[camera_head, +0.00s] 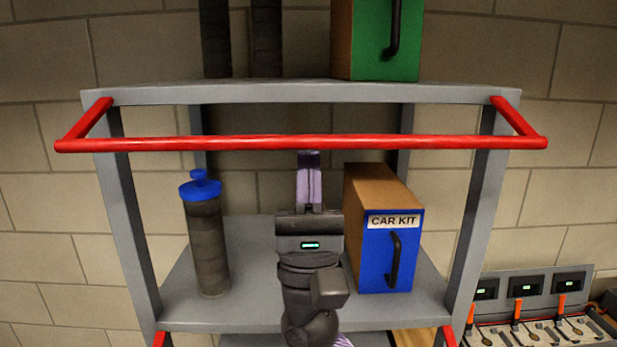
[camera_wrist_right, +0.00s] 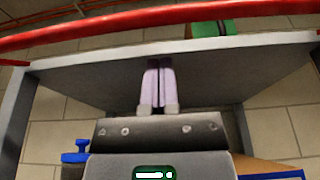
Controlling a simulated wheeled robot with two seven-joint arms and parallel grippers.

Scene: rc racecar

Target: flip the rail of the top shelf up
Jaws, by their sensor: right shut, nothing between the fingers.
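The red rail (camera_head: 300,142) is a U-shaped bar hinged at the two front corners of the grey top shelf (camera_head: 300,93). It sticks out toward me, with its long bar across the front, below the shelf's edge in the head view. My right gripper (camera_head: 309,155) points upward with its pale purple fingers shut and empty. The fingertips appear just below the rail's middle; contact cannot be told. In the right wrist view the fingers (camera_wrist_right: 158,70) show against the shelf's underside, and the rail (camera_wrist_right: 150,18) crosses the top. My left gripper is not in view.
A dark bottle with a blue lid (camera_head: 207,245) stands left of my right arm on the lower shelf. A blue-fronted CAR KIT box (camera_head: 385,255) stands close on its right. A green box (camera_head: 385,45) and dark cylinders sit on top. A tool tray (camera_head: 540,325) is at lower right.

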